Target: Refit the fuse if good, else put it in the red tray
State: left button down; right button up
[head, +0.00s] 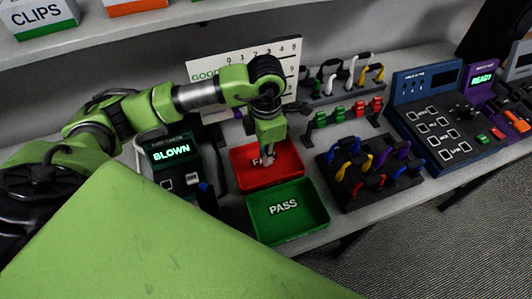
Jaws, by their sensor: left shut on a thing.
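My left gripper (268,158) points down over the red tray (287,178), which is marked with a partly hidden word beginning "F". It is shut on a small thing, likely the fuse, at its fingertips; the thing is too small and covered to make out. I cannot tell whether it touches the tray floor. A dark fuse tester (172,158) to the left shows "BLOWN" in green. The green tray (312,222) marked "PASS" is in front of the red one and looks empty. My right gripper is not in view.
A rack with coloured cables (366,175) stands right of the trays. Behind are small green and red parts on a stand (345,118) and a white board (205,68) with numbers. Blue (432,122) and purple consoles stand farther right. A shelf (130,27) overhangs the back.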

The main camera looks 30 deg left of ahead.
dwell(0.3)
pick_arm(q)
jog(key=c, duration=1.5)
grip_release()
jog(key=shift+o, duration=0.2)
jog(key=shift+r+p, duration=2.3)
jog(key=shift+r, duration=1.7)
jog(key=shift+s+f, duration=0.1)
